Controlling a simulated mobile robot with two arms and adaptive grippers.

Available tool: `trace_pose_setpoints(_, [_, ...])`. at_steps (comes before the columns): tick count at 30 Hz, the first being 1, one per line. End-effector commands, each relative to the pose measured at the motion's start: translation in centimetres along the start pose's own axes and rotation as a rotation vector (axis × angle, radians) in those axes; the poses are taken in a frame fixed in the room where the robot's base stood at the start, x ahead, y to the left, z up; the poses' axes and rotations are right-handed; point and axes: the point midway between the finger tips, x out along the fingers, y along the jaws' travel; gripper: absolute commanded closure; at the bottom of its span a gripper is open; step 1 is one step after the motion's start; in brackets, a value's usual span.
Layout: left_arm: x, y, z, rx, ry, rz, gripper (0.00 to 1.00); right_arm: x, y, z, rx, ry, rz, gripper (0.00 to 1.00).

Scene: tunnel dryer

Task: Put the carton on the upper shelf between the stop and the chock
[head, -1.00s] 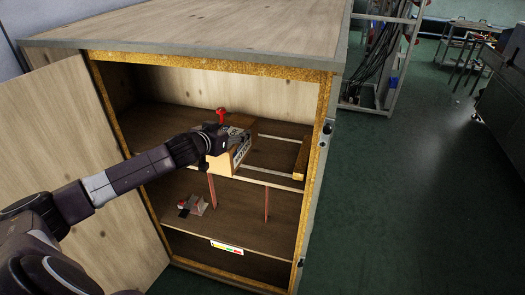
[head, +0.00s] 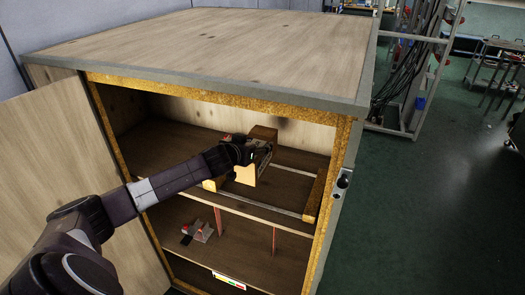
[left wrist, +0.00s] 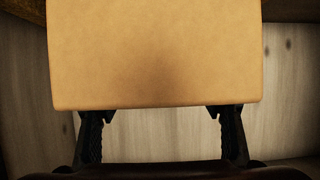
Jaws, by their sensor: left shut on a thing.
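The tan carton (head: 246,174) is at the upper shelf (head: 180,142) inside the cabinet, partly hidden by my left gripper (head: 256,153). My left gripper is shut on it. In the left wrist view the carton (left wrist: 155,55) fills the upper middle, with the two fingers (left wrist: 160,130) at its lower edge. A wooden bar (head: 315,196) stands to the right of the carton, with open shelf between. A small tan block (head: 213,184) shows to its left. I cannot tell which is the stop and which the chock, or whether the carton touches the shelf. My right gripper is out of view.
Pale rails (head: 290,169) cross the upper shelf. A red part (head: 228,137) shows behind my left gripper. The lower shelf holds a small red-and-grey fixture (head: 198,230). The cabinet door (head: 70,170) is open at left, and the cabinet top (head: 220,50) overhangs the opening.

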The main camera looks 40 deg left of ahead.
Motion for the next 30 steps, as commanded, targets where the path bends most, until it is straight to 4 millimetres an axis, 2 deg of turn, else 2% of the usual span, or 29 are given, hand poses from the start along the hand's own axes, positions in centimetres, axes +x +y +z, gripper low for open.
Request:
trace_pose_setpoints(3, [0.6, 0.0, 1.0, -0.001, 0.01, 0.002, 0.95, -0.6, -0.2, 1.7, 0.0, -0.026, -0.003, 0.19])
trace_pose_setpoints(6, [1.1, 0.0, 1.9, -0.002, 0.012, 0.002, 0.95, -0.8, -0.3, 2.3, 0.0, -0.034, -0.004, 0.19])
trace_pose_setpoints(11, [1.5, 0.0, 2.8, -0.001, 0.012, 0.001, 0.95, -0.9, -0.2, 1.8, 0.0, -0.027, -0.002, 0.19])
trace_pose_setpoints(18, [2.5, 0.0, 5.4, -0.001, 0.011, 0.001, 0.95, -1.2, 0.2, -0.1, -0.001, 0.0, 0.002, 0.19])
trace_pose_setpoints(30, [2.8, 0.0, 6.0, -0.001, 0.012, 0.002, 0.95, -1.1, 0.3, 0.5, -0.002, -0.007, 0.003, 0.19])
